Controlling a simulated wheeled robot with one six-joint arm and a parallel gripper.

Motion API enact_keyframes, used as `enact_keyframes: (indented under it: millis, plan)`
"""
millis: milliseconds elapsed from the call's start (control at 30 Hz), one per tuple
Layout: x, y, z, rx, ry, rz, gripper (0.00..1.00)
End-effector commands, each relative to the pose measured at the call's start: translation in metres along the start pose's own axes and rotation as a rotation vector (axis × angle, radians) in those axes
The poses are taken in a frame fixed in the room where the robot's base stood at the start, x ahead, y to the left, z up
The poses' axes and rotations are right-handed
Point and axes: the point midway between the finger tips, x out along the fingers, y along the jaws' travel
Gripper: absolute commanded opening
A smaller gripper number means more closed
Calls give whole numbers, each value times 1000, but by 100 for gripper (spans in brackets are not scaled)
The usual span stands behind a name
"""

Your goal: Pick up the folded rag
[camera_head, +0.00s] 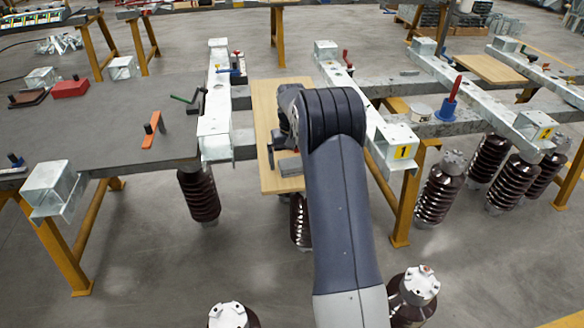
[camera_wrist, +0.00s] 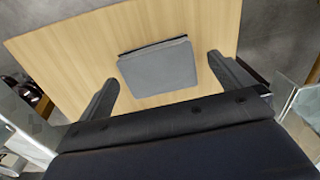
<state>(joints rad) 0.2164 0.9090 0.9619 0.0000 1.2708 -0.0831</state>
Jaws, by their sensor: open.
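The folded rag (camera_wrist: 158,67) is a flat grey square lying on a light wooden board (camera_wrist: 75,55) in the wrist view. In the head view the rag (camera_head: 291,166) shows as a small grey patch on the board (camera_head: 268,105), partly hidden by my arm. My gripper (camera_wrist: 165,82) is open in the wrist view. Its two dark fingers stand apart on the left and right of the rag, with visible board between each finger and the rag. Nothing is between the fingers except the rag below. In the head view my gripper (camera_head: 284,150) is above the board, mostly hidden behind the wrist.
Steel beams flank the board, with a left beam (camera_head: 215,125) and a right beam (camera_head: 365,105). A dark table (camera_head: 110,130) at left holds an orange tool (camera_head: 152,130) and a red block (camera_head: 70,88). Brown ribbed insulators (camera_head: 440,190) stand at right.

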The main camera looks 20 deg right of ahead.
Motion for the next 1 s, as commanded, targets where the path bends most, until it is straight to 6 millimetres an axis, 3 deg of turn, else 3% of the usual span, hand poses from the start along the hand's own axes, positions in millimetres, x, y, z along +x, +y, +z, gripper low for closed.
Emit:
enact_keyframes:
  millis: [100,333,867,1000]
  plan:
    - [15,0,0,1,-1,0,100]
    - [17,1,0,1,1,0,100]
    - [16,1,0,1,0,0,57]
    - [16,1,0,1,1,0,55]
